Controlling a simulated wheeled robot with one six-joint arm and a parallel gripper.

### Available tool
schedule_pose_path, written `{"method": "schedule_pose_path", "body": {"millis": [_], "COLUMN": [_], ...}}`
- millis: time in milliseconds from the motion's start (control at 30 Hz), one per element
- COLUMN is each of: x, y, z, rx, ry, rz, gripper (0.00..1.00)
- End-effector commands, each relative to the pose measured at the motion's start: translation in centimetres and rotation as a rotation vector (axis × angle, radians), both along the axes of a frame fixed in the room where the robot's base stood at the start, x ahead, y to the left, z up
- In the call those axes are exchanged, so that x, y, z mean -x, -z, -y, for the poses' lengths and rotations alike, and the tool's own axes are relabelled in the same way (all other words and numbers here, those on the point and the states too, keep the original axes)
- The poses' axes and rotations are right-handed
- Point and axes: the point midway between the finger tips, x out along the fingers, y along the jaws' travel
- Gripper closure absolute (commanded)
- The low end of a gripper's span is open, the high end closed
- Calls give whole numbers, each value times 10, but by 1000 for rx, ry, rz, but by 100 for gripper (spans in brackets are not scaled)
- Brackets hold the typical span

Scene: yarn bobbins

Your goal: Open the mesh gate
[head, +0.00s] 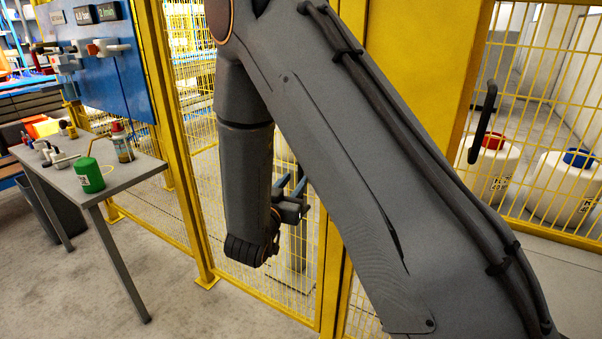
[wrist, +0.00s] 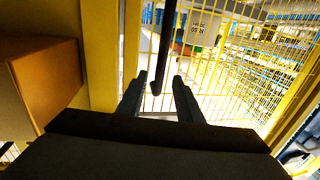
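The mesh gate (head: 540,75) is a yellow-framed wire panel at the right in the head view, standing closed. A black bar handle (head: 484,122) is on its left side. In the wrist view a dark upright bar (wrist: 166,45), which looks like a handle, reaches down from the top edge in front of yellow mesh (wrist: 225,70). My gripper (wrist: 157,88) is open, its two fingers apart on either side of the bar's lower end. I cannot tell contact or depth.
A grey table (head: 125,172) with a green bobbin (head: 88,175) and tools stands at the left. White bobbins with red (head: 493,141) and blue (head: 578,158) tops stand behind the right mesh. An orange-brown block (wrist: 45,75) is close at the wrist view's left. Front-left floor is clear.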

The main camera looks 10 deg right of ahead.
Motion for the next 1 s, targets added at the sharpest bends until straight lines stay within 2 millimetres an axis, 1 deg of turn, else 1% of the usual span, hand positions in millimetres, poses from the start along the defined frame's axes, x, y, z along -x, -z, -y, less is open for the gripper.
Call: {"method": "schedule_pose_path", "body": {"millis": [33,200,400,533,767,800,933,967,1000], "x": [-6,-28,-46,-50,-51,-51,-51,-51,-51], "y": [-1,-1,0,0,0,0,0,0,0], "z": [6,21,32,34,34,34,34,34,34], "rx": [-1,-1,-1,-1,-1,-1,-1,-1,-1], "ry": [3,2,0,-1,-2,-2,-2,-2,-2], "rz": [1,0,-2,-2,-2,-2,-2,-2,-2], "gripper": [67,67,67,67,67,74,96,100,100]}}
